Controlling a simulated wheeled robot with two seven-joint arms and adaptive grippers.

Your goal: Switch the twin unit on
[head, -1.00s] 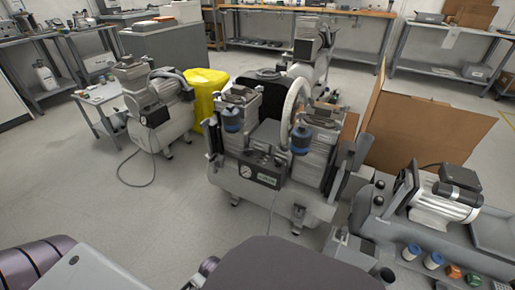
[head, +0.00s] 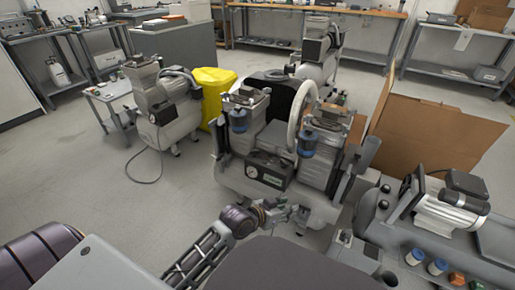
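The twin unit (head: 238,185) stands in the middle of the head view, a pale grey tank with two motor-pump heads and blue-banded filters on top. A dark control box (head: 268,174) with a round gauge is on its front. The switch itself is too small to make out. My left gripper (head: 290,212) is low in front of the twin unit, below and slightly right of the control box. Its fingers are small and blend with the tank, so I cannot tell whether they are open or touching it. My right gripper is not in view.
A cardboard box (head: 430,125) is at the right. A bench with a motor (head: 450,210) and several small caps is at the lower right.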

